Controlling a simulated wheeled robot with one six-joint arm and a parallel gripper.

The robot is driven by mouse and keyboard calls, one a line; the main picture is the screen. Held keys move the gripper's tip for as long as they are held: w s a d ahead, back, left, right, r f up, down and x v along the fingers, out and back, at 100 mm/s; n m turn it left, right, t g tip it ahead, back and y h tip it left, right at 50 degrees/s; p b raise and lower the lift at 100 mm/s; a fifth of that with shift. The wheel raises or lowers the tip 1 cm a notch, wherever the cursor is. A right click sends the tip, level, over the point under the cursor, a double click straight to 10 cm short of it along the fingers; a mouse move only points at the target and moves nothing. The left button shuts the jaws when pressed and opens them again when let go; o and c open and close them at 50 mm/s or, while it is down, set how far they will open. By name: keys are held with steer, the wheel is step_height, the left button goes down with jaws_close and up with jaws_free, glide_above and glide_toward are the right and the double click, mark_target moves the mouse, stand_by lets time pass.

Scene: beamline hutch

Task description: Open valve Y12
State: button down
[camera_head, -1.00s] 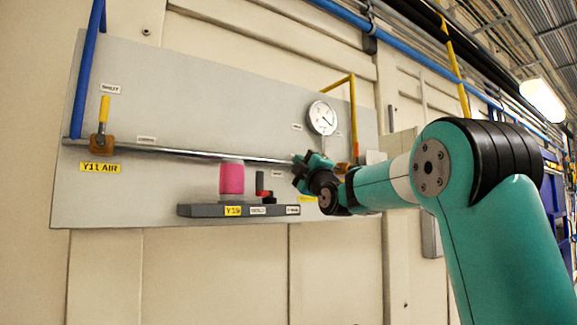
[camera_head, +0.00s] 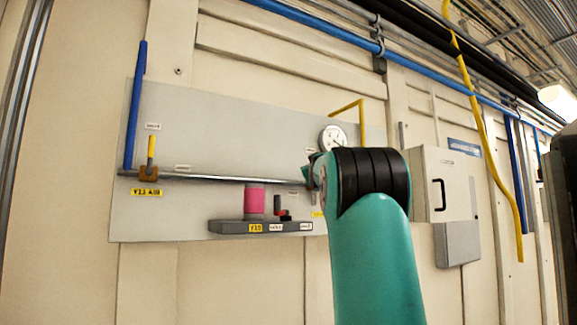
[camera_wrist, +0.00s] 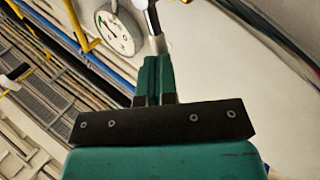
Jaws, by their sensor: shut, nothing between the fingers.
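The grey panel (camera_head: 220,120) on the wall bears a valve with an upright yellow handle (camera_head: 151,147) at its left, above a yellow tag (camera_head: 147,192). Another yellow tag (camera_head: 318,214) sits at the right, mostly behind my arm; its text is unreadable, so I cannot confirm which valve is Y12. My arm hides that part of the panel in the head view. In the wrist view my gripper (camera_wrist: 157,58) is shut and empty, with its fingertips close to a shiny metal pipe (camera_wrist: 150,18). I cannot tell whether they touch.
A round gauge (camera_head: 332,138) is beside my arm; it also shows in the wrist view (camera_wrist: 117,32). A wall cabinet (camera_head: 425,180) stands to the right.

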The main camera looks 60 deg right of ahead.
steer(key=s+a+m+b, duration=0.1)
steer(key=s+a+b, duration=0.2)
steer(key=a+b, duration=0.1)
steer(key=s+a+f+m+g+y+b, duration=0.1)
steer(key=s+a+m+b, duration=0.1)
steer(key=a, duration=0.5)
steer(key=shift+s+b, duration=0.9)
steer(key=shift+s, duration=0.05)
steer(key=shift+a, duration=0.1)
